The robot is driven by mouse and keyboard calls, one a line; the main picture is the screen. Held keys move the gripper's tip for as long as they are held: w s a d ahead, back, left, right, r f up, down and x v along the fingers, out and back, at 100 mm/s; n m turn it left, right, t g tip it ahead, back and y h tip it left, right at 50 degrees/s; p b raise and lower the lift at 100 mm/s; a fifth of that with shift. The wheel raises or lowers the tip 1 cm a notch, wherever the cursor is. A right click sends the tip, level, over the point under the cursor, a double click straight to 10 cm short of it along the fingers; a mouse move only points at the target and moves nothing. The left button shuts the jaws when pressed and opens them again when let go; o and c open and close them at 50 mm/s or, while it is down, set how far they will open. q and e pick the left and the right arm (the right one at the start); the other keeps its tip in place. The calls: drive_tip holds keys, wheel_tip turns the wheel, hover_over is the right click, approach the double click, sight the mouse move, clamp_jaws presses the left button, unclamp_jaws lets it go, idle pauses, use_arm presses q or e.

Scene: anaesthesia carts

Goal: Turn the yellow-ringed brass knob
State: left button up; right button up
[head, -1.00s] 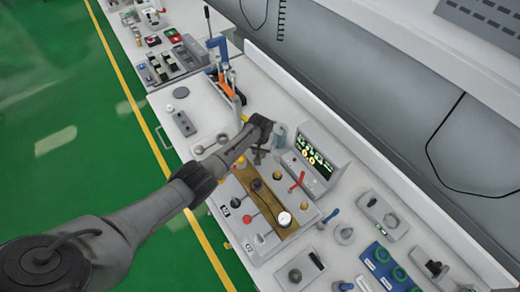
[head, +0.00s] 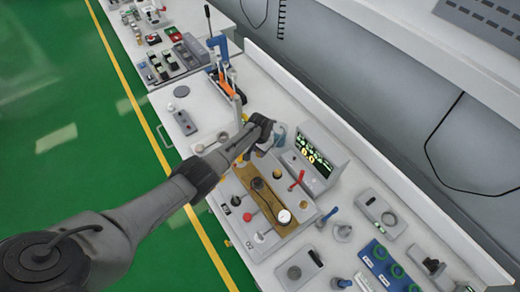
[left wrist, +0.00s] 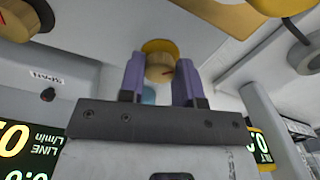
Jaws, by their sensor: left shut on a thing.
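The brass knob (left wrist: 159,68) with a yellow ring (left wrist: 160,46) around its base shows in the left wrist view, between the two purple fingers of my left gripper (left wrist: 160,82). A red mark is on the knob's side. The gripper is shut on the knob, one finger on either side of it. In the head view my left gripper (head: 264,150) is over the panel just left of the display box, and the wrist hides the knob. My right gripper is not in view.
The display box (head: 318,160) with lit figures stands close right of the gripper. A brown panel (head: 262,196) with knobs and levers lies below. A red lever (head: 296,180) stands nearby. Orange and blue handled tools (head: 222,75) stand behind. Green floor (head: 60,130) is clear at left.

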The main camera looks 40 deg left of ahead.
use_arm(q)
drive_tip(key=o, duration=0.9)
drive_tip(key=shift+r+p, duration=0.3)
drive_tip(key=shift+r, duration=0.25)
drive_tip(key=shift+r+p, duration=1.05)
drive_tip(key=shift+r, duration=5.3)
